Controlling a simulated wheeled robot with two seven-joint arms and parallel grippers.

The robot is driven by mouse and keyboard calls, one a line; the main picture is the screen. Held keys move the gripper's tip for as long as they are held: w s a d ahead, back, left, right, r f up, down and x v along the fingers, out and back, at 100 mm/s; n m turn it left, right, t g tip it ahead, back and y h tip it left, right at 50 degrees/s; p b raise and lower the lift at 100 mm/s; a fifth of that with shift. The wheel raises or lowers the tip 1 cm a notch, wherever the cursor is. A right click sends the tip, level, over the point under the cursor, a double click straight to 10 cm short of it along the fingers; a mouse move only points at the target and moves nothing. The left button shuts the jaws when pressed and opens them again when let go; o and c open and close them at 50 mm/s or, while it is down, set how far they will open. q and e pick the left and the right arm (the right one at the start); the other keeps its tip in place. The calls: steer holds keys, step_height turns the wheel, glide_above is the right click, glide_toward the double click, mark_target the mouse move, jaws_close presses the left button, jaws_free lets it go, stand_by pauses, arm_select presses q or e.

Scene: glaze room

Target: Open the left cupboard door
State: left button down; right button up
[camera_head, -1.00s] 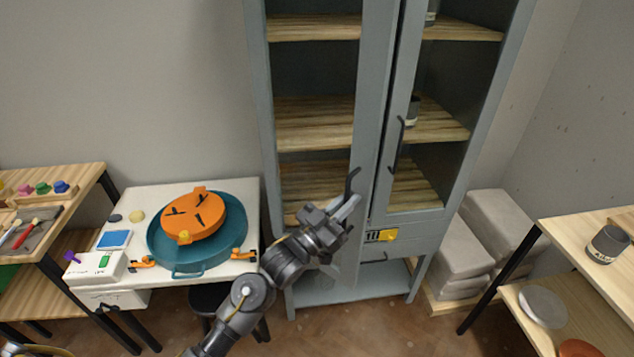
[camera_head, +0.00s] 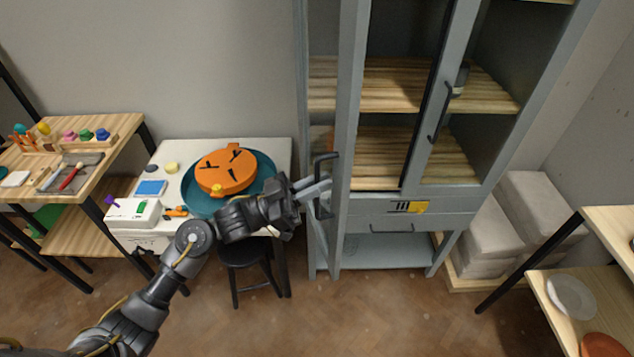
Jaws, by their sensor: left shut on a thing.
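The grey cupboard (camera_head: 470,203) stands at the centre. Its glazed left door (camera_head: 350,120) is swung out toward me and seen at a steep angle, with the shelves bare to its right. The door's dark bar handle (camera_head: 324,158) sticks out to the left of its stile. My left gripper (camera_head: 318,188) is shut on the handle, its fingers reaching in from the left. The right door (camera_head: 460,70) is closed, with its own dark handle (camera_head: 434,136). My right gripper is not in view.
A white table (camera_head: 278,152) with an orange and teal wheel (camera_head: 228,170) stands left of the cupboard, a black stool (camera_head: 245,254) in front of it. Grey blocks (camera_head: 535,210) and a wooden shelf unit (camera_head: 610,235) are on the right. Floor before the cupboard is clear.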

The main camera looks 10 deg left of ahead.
arm_select(q)
steer(key=c, duration=1.5)
jaws_free()
steer(key=shift+a, duration=0.1)
steer(key=b+v, duration=0.4)
steer(key=v, duration=0.6)
steer(key=shift+s+a+f, duration=0.15)
steer(key=shift+a+f, duration=0.05)
steer(key=shift+a, duration=0.1)
